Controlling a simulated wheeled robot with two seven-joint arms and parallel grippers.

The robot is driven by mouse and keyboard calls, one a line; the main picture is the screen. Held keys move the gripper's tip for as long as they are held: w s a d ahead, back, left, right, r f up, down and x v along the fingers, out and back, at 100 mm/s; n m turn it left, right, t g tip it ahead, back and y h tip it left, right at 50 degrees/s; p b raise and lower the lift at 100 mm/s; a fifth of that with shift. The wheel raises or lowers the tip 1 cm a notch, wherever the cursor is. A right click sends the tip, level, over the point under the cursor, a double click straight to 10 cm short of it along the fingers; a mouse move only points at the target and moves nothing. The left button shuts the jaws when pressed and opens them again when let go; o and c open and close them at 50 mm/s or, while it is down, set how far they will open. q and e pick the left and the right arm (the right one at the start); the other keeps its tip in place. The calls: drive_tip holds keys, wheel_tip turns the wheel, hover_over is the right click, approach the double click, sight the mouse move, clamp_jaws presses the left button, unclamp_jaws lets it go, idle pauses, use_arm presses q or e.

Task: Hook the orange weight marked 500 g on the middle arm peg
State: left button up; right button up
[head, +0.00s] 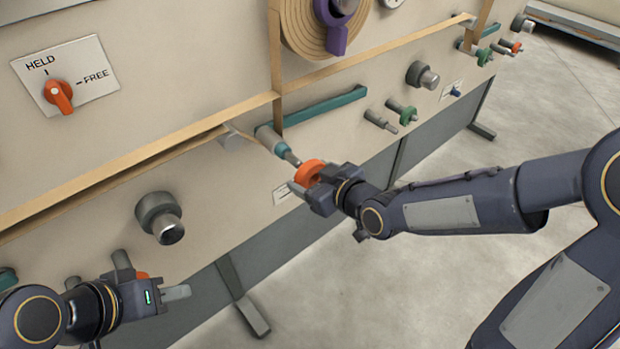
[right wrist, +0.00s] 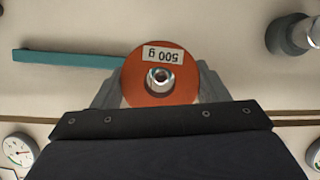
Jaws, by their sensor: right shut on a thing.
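The orange weight (head: 309,173) is a round disc held in my right gripper (head: 305,190), close to the tip of the middle arm peg (head: 288,154). In the right wrist view the weight (right wrist: 145,95) has a white "500 g" label, upside down, with a grey metal piece at its centre. Both fingers grip its sides. I cannot tell whether that metal piece is the peg's end or whether the peg is in the weight's hole. The peg has a teal collar and sticks out from the panel. My left gripper (head: 150,279) is at the lower left, fingers apart.
The beige panel carries a tan strip (head: 130,165), a HELD/FREE switch (head: 58,96), grey knobs (head: 160,218) and a teal bar (head: 325,108). Pegs with green parts (head: 400,108) stick out farther right. Something orange (head: 142,275) shows behind my left gripper. Floor in front is clear.

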sight(291, 160)
drive_tip(key=shift+r, duration=0.3)
drive_tip(key=shift+w+a+p, duration=0.4)
drive_tip(key=shift+w+a, duration=0.05)
drive_tip(key=shift+w, duration=0.15)
drive_tip(key=shift+w+a+f+p, duration=0.1)
drive_tip(key=shift+w+a+p, duration=0.25)
drive_tip(key=shift+w+a, duration=0.3)
drive_tip(key=shift+w+a+r+p, duration=0.1)
drive_tip(key=shift+w+a+p, duration=0.3)
drive_tip(key=shift+w, duration=0.4)
drive_tip(key=shift+w+a+f+p, duration=0.1)
drive_tip(key=shift+w+a+p, duration=0.25)
drive_tip(key=shift+w+a, duration=0.3)
drive_tip(key=shift+w+f+b, duration=0.15)
drive_tip(key=shift+w+b, duration=0.05)
drive_tip(key=shift+b, duration=0.35)
drive_tip(key=shift+f, duration=0.15)
